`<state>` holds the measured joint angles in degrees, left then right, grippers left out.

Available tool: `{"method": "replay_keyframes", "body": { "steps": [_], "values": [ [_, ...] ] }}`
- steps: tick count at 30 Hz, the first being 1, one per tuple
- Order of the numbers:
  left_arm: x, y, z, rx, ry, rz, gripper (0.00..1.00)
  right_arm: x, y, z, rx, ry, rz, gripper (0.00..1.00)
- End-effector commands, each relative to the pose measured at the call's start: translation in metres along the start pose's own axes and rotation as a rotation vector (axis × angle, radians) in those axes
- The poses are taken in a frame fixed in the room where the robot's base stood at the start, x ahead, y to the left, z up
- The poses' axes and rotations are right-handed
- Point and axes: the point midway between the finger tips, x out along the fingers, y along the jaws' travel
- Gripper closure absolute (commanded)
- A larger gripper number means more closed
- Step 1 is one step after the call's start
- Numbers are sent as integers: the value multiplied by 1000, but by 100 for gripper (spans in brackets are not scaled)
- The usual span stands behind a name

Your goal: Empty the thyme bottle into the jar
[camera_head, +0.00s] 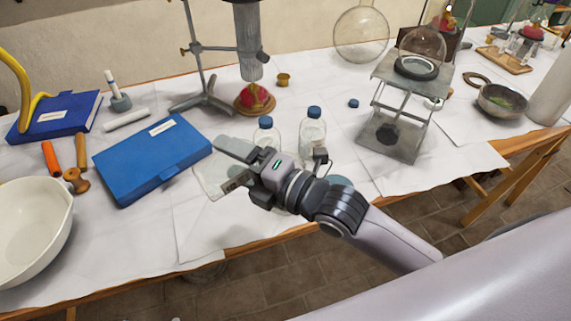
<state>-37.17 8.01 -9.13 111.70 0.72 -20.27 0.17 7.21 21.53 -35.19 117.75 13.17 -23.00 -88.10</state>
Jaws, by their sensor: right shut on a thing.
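My right gripper (226,164) reaches in from the right over the front of the table. It is shut on a clear glass thing (208,179), which shows faintly at its fingers. I cannot tell whether this is the thyme bottle; no label or contents can be made out. Two clear bottles with blue caps stand behind the gripper, one on the left (265,136) and one on the right (312,130). A loose blue cap (353,103) lies behind them to the right. A bluish round thing (341,182) shows partly behind my wrist; I cannot tell if it is the jar. My left gripper is not in view.
A metal stand (205,98) with a red-topped burner is behind. A lab jack (392,125) with a round flask stands right. White paper covers the table (130,235).

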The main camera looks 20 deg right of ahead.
Motion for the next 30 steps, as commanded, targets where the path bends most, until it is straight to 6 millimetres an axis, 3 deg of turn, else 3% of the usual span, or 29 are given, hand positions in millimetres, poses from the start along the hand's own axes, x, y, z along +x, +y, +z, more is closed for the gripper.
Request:
{"method": "replay_keyframes", "body": {
  "steps": [30],
  "values": [
    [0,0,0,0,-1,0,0,0,6,1,59,0,31,72]
  ]
}}
